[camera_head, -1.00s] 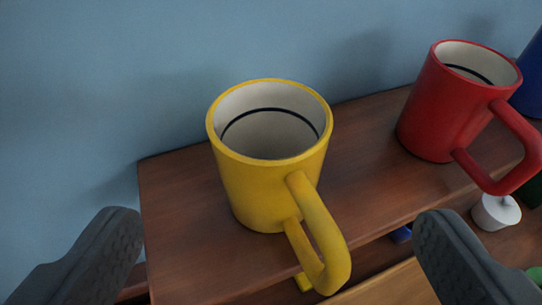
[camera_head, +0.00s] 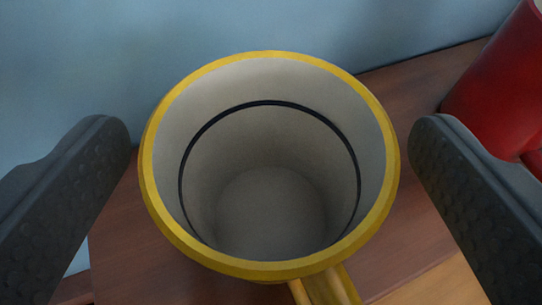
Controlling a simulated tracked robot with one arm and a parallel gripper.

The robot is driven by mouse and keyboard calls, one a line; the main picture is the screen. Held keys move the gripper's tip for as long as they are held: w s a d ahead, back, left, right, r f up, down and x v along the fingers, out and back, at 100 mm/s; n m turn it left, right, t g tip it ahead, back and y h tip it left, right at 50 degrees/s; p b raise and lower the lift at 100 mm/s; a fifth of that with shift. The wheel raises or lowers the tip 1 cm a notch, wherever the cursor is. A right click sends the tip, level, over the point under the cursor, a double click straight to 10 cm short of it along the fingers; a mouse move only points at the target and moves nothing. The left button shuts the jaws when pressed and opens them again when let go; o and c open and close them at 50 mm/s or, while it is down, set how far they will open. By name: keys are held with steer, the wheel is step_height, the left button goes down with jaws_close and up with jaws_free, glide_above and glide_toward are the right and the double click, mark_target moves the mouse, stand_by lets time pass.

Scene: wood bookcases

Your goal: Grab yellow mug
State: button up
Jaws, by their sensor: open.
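The yellow mug (camera_head: 270,268) stands upright on a brown wooden shelf top, seen from above and close. Its inside is pale with a dark ring line, and it looks empty. Its yellow handle (camera_head: 330,288) points toward the bottom of the view and is partly cut off. My gripper (camera_head: 270,150) is open, with one dark finger on each side of the mug. A narrow gap shows between each finger and the rim.
A red mug (camera_head: 505,85) stands to the right, close beyond the right finger, partly out of view. The shelf top (camera_head: 425,90) runs along a blue wall (camera_head: 90,60). The shelf's left end shows below the left finger.

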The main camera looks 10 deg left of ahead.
steer(key=shift+w+a+f, duration=0.1)
steer(key=shift+w, duration=0.4)
steer(key=c, duration=1.2)
steer(key=shift+c, duration=0.2)
